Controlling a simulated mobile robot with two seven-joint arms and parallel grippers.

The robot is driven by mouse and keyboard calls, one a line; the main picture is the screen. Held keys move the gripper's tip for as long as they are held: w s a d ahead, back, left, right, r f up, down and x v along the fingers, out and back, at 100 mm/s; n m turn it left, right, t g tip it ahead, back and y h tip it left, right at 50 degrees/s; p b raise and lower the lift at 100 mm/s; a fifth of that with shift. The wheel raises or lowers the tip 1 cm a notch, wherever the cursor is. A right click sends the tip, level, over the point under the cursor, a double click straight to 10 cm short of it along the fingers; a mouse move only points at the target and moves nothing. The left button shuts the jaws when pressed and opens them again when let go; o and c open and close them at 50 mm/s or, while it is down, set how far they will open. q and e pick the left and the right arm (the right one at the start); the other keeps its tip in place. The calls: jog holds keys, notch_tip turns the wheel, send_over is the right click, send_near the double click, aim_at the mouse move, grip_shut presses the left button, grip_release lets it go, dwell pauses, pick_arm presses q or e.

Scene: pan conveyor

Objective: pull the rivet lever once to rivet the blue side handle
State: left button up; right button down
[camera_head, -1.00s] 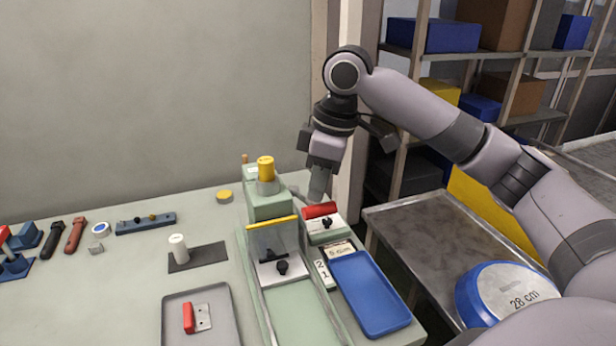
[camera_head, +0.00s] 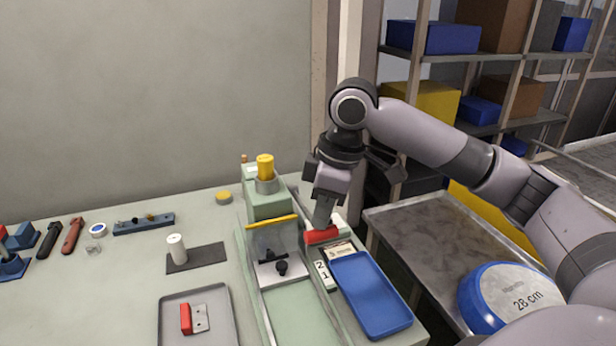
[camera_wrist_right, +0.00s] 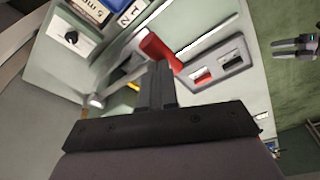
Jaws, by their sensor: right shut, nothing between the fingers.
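The rivet lever's red grip (camera_head: 321,236) is beside the pale green rivet press (camera_head: 268,205), on its right. In the right wrist view the lever is a metal rod with the red grip (camera_wrist_right: 160,50) at its end. My right gripper (camera_head: 322,220) points down with its fingers shut and empty. Its fingertips are right at the red grip; in the right wrist view the shut fingers (camera_wrist_right: 158,85) overlap the grip's edge, and I cannot tell whether they touch. I cannot make out a blue side handle.
A blue tray (camera_head: 372,296) lies right of the press. A grey tray (camera_head: 222,320) with a red handle part (camera_head: 186,318) lies left. A blue-rimmed pan (camera_head: 512,296) is on the metal side table (camera_head: 425,225). Shelves stand behind my right arm.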

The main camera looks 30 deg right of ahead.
jog(key=shift+s+f, duration=0.1)
jog(key=shift+f, duration=0.1)
jog(key=shift+s+a+f+b, duration=0.1)
jog(key=shift+f+b, duration=0.05)
jog(key=shift+f, duration=0.45)
jog(key=shift+s+f+b, duration=0.1)
jog(key=shift+f+b, duration=0.05)
jog(key=shift+f, duration=0.4)
notch_tip(320, 180, up, 3)
jog(key=p, duration=0.4)
jog(key=shift+r, duration=0.1)
notch_tip(320, 180, up, 17)
jog(key=shift+s, duration=0.45)
dwell(0.5)
jog(key=shift+a, duration=0.1)
dwell(0.4)
